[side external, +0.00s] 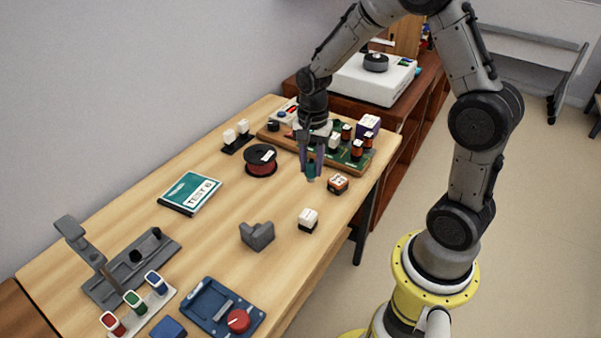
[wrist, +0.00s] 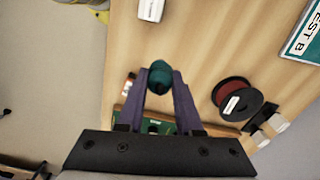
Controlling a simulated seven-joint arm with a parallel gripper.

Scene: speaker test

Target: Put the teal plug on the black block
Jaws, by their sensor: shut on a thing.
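The teal plug (side external: 311,171) is between the fingertips of my gripper (side external: 312,168). In the wrist view the teal plug (wrist: 160,75) sits at the ends of the purple-grey fingers (wrist: 162,88), which are shut on it. It appears held above the wooden table, though the exact gap is hard to tell. A small block with a white top and black lower part (side external: 308,221) stands nearer the front edge, apart from the plug. Its white top (wrist: 151,9) shows at the top of the wrist view. I cannot tell for certain whether this is the black block.
A circuit board (side external: 352,164) with several components lies behind my gripper, and a small orange-and-black part (side external: 338,184) is close by at right. A wire spool (side external: 261,160), grey bracket (side external: 257,236), teal booklet (side external: 190,192) and blue tray (side external: 222,307) stand around.

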